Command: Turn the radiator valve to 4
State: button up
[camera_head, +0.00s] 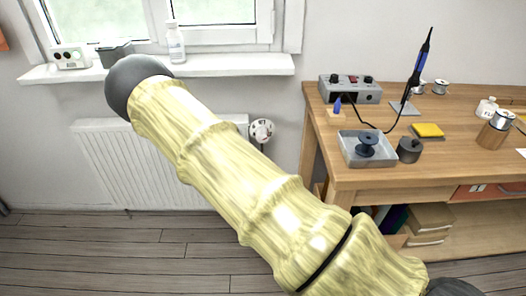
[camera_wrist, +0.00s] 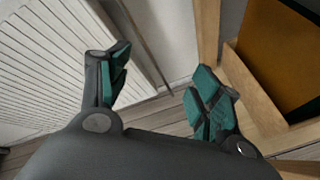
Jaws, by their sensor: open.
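The radiator valve (camera_head: 261,131) is a round white knob with dark marks at the right end of the white radiator (camera_head: 97,160) in the head view. I cannot read its setting. My gripper (camera_wrist: 155,85) shows in the wrist view, open and empty, with two dark fingers lined in green. The radiator's ribbed panel (camera_wrist: 60,60) is behind the left finger there. The valve knob is not visible in the wrist view. In the head view my arm crosses in front of the radiator and hides part of it; my gripper is not visible there.
A wooden workbench (camera_head: 345,178) stands right of the valve, bearing a soldering station (camera_head: 350,89), a grey tray (camera_head: 348,146) and a yellow sponge (camera_head: 428,130). Its leg (camera_wrist: 207,35) rises close to the right finger. A windowsill (camera_head: 230,65) with a bottle (camera_head: 175,44) runs above the radiator.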

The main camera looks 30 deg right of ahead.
aim_at(263, 139)
jog(key=w+d+r+n+t+b, duration=0.1)
jog(key=w+d+r+n+b, duration=0.1)
jog(key=w, duration=0.4)
jog(key=w+d+r+n+t+h+b, duration=0.1)
jog(key=w+d+r+n+t+b, duration=0.1)
jog(key=w+n+b, duration=0.2)
jog(key=w+d+r+n+t+b, duration=0.2)
jog(key=w+n+b, duration=0.1)
jog(key=w, duration=0.6)
jog(key=shift+w+d+r, duration=0.25)
jog(key=shift+w+r, duration=0.1)
jog(key=shift+r, duration=0.05)
jog(key=c, duration=1)
